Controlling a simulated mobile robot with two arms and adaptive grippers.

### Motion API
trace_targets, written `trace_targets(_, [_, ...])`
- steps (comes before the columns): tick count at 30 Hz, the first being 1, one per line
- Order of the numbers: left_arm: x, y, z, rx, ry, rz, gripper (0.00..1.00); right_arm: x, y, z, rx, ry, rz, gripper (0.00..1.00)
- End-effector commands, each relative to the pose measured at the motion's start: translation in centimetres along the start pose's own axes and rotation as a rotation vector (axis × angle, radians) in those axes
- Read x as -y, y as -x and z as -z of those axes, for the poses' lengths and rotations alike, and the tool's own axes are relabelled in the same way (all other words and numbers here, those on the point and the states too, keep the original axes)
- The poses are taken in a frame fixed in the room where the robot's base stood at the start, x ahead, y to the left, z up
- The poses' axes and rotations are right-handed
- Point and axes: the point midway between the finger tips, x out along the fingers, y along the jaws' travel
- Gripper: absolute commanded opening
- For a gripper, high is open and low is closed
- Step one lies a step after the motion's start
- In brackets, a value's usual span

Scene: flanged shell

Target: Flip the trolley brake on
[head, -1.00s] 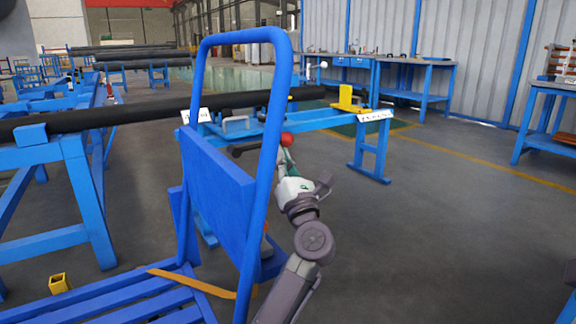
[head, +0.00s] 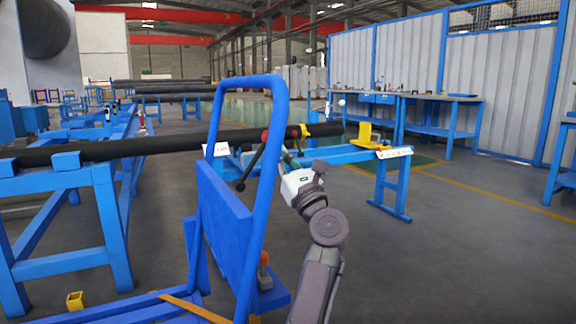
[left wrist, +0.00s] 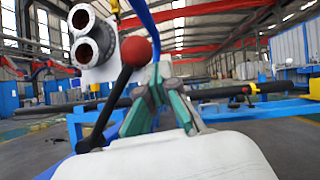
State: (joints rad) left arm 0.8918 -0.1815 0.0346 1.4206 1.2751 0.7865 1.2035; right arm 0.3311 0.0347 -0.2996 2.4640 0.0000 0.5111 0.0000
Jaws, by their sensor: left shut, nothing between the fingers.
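The blue trolley (head: 222,215) stands in front of me with its tall tube handle. A black lever (head: 250,164) with a red ball knob (head: 266,135) slants up and to the right by the handle. The red ball (left wrist: 136,51) also shows in the left wrist view. A second lever with an orange knob (head: 264,258) sits low on the trolley's bracket. I cannot tell which lever is the brake. My left gripper (head: 284,152) is shut and empty, right of the red ball; its green fingers (left wrist: 160,95) are close beside the lever. Contact is unclear. My right gripper is not in view.
A long dark pipe (head: 170,143) lies across blue stands behind the trolley. A blue bench (head: 345,152) with a yellow bracket (head: 366,137) stands behind the gripper. A small yellow block (head: 75,300) lies at lower left. The floor to the right is open.

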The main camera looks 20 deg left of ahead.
Motion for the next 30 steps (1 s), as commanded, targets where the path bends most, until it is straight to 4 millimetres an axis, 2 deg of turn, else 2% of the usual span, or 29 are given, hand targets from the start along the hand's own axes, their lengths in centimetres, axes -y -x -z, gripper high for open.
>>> trace_targets(6, [-0.5,-0.7,-1.1,-0.001,0.108,-0.068,0.0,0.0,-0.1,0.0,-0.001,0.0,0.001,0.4])
trace_targets(30, [-1.1,-1.3,-2.1,0.004,0.102,-0.068,0.0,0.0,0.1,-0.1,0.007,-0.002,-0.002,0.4])
